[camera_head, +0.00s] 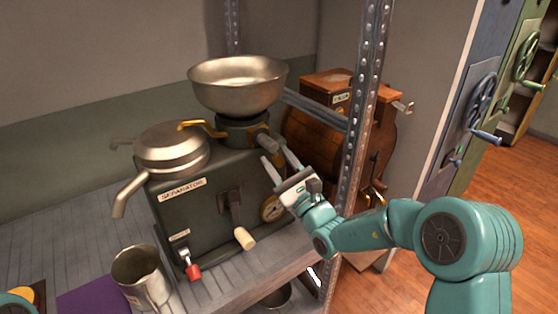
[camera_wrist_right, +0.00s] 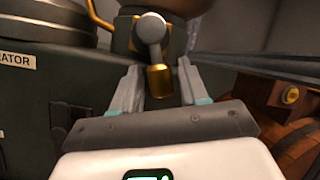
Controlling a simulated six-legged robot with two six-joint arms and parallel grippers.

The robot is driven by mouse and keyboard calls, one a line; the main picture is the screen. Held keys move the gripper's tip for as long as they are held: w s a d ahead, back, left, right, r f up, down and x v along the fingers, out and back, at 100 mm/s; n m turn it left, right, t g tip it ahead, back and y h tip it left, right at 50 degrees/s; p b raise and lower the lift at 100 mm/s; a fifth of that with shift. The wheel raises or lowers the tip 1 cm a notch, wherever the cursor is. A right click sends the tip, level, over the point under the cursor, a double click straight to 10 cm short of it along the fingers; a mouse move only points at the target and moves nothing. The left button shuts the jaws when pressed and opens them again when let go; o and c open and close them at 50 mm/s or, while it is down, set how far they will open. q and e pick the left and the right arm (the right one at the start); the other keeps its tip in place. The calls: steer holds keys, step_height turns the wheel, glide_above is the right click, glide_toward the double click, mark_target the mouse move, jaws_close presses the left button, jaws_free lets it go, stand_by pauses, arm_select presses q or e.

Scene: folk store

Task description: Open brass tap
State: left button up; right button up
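The dark green separator (camera_head: 205,205) stands on the shelf with a metal bowl (camera_head: 238,85) on top. Below the bowl, a tap with a grey rounded handle (camera_head: 266,142) sticks out towards my right gripper. In the right wrist view the grey knob (camera_wrist_right: 151,28) is above a short brass cylinder (camera_wrist_right: 159,79). My right gripper (camera_head: 274,157) is open just below the tap. In the wrist view its two fingers (camera_wrist_right: 158,84) stand on either side of the brass cylinder, with gaps visible. My left gripper is not in view.
A perforated metal post (camera_head: 360,110) rises close to the right of my right gripper. A wooden barrel (camera_head: 312,137) stands behind it. A metal can (camera_head: 142,277) is at the front left, and a crank with a pale handle (camera_head: 244,238) is on the separator's front.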

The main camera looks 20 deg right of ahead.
stand_by(0.3)
steer(key=b+v, duration=0.2)
steer(key=v, duration=1.4)
steer(key=shift+s+f, duration=0.1)
